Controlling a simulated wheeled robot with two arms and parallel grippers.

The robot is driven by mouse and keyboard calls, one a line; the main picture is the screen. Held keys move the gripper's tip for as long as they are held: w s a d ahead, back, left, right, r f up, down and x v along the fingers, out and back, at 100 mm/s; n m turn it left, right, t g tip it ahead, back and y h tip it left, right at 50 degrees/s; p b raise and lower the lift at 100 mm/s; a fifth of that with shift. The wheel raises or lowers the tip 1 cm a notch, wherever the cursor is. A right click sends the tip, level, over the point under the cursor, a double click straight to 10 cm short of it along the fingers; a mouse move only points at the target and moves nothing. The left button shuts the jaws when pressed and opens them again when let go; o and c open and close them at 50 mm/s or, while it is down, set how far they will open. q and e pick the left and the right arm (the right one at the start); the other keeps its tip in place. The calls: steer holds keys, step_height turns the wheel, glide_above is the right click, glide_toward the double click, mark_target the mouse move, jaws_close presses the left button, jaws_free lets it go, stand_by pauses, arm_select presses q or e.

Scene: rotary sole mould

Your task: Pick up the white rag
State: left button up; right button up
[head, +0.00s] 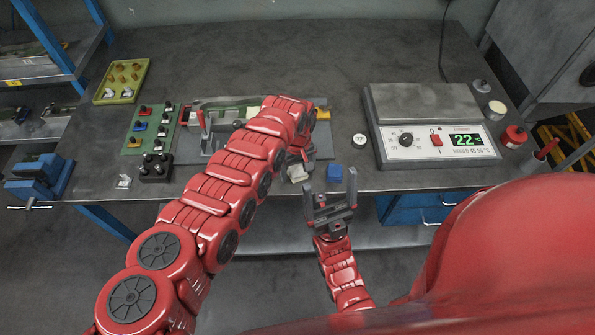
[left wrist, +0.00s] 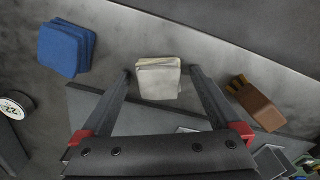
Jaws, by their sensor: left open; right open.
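The white rag (left wrist: 158,79) is a small folded cloth lying on the grey bench top. In the head view the white rag (head: 298,173) is near the bench's front edge, partly behind my left arm's end. My left gripper (left wrist: 160,72) is open above it, with one finger to each side of the rag in the wrist view. Whether the fingers touch it or are at its height I cannot tell. In the head view this gripper is mostly hidden by its own arm. My right gripper (head: 331,203) is open and empty, in front of the bench edge.
A folded blue cloth (left wrist: 66,48) lies beside the rag. A brown block-like object (left wrist: 257,105) is on the other side. A heater unit with a display (head: 440,140) stands to the right. A yellow tray (head: 122,82) and a green control panel (head: 140,130) are at the left.

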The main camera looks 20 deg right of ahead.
arm_select(q)
steer(key=c, duration=1.4)
steer(key=shift+c, duration=0.2)
steer(key=shift+r, duration=0.1)
